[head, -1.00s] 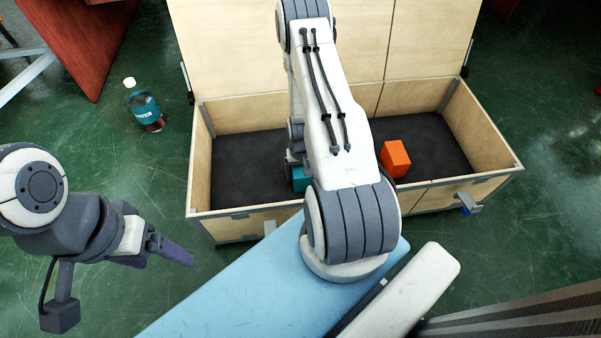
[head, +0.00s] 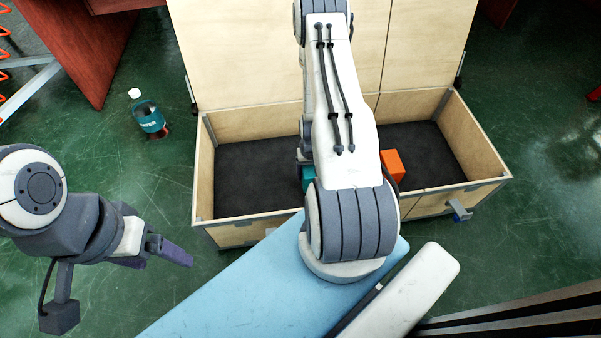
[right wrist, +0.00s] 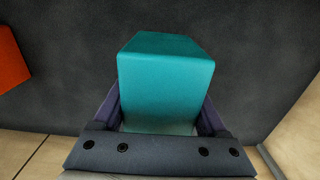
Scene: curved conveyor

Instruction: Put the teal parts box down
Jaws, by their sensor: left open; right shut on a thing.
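The teal parts box (right wrist: 165,88) is between the two fingers of my right gripper (right wrist: 162,112) in the right wrist view, which is shut on it. In the head view only a sliver of the teal box (head: 307,177) shows beside my right arm, inside the wooden crate (head: 204,170); my arm hides the rest and the right gripper. The dark crate floor lies behind the box; I cannot tell whether they touch. My left gripper (head: 168,254) is open and empty, outside the crate at the lower left.
An orange box (head: 392,164) lies in the crate, right of my arm; it also shows at the left edge of the right wrist view (right wrist: 10,62). The crate's left part is bare.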

